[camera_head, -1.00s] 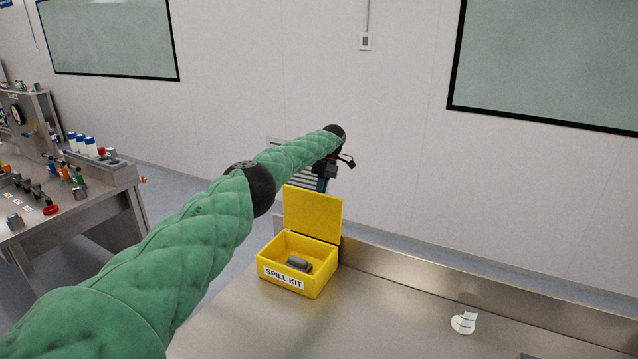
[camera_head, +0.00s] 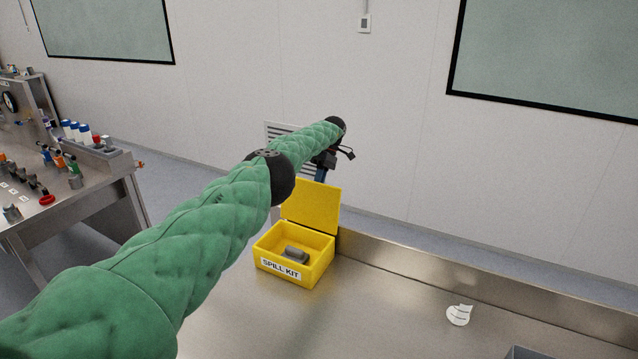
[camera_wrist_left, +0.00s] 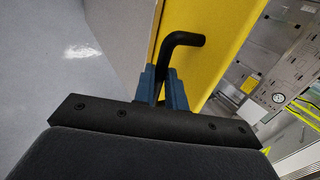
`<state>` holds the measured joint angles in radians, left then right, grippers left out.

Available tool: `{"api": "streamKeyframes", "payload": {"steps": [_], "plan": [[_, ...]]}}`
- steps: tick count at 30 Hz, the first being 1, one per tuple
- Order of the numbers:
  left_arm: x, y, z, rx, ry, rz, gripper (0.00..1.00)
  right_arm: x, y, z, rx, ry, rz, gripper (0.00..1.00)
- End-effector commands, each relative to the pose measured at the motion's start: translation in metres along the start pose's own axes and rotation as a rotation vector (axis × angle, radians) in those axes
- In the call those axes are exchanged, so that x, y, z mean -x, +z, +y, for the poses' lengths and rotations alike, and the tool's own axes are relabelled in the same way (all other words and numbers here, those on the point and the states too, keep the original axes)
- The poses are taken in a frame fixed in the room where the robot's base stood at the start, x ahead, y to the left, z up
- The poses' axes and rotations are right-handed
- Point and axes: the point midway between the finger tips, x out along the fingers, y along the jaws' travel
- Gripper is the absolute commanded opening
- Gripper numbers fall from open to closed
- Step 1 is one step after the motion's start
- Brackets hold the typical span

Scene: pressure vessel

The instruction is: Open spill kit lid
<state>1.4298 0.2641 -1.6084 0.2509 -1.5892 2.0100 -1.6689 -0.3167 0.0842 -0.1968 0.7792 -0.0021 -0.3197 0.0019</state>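The yellow spill kit box (camera_head: 316,273) sits on the steel bench, its white label facing front. Its yellow lid (camera_head: 312,207) stands up at the back edge, so the box is open. A grey cylindrical object (camera_head: 295,255) lies inside. My right gripper is not in view.
A grey tray edge (camera_head: 535,353) shows at the lower right. Another cluttered bench (camera_head: 90,205) stands at the left.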

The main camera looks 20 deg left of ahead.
Motion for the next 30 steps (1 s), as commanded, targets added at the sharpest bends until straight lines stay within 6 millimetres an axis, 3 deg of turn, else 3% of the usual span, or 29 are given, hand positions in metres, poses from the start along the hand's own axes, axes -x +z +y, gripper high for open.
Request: {"api": "streamKeyframes", "payload": {"steps": [1, 3, 17, 25, 30], "plan": [[-0.006, 0.001, 0.002, -0.001, -0.005, 0.0, 0.22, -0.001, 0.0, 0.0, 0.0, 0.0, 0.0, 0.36], [-0.004, 0.001, 0.002, -0.001, -0.004, 0.0, 0.34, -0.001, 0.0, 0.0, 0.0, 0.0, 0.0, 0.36], [0.008, -0.001, -0.005, 0.001, 0.0, 0.002, 0.34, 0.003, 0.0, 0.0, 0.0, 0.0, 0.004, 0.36], [0.031, -0.001, -0.02, 0.001, -0.002, 0.004, 0.34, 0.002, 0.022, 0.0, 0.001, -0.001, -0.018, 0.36], [0.037, 0.015, -0.025, -0.003, -0.001, 0.002, 0.34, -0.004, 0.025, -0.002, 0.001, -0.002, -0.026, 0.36]]}}
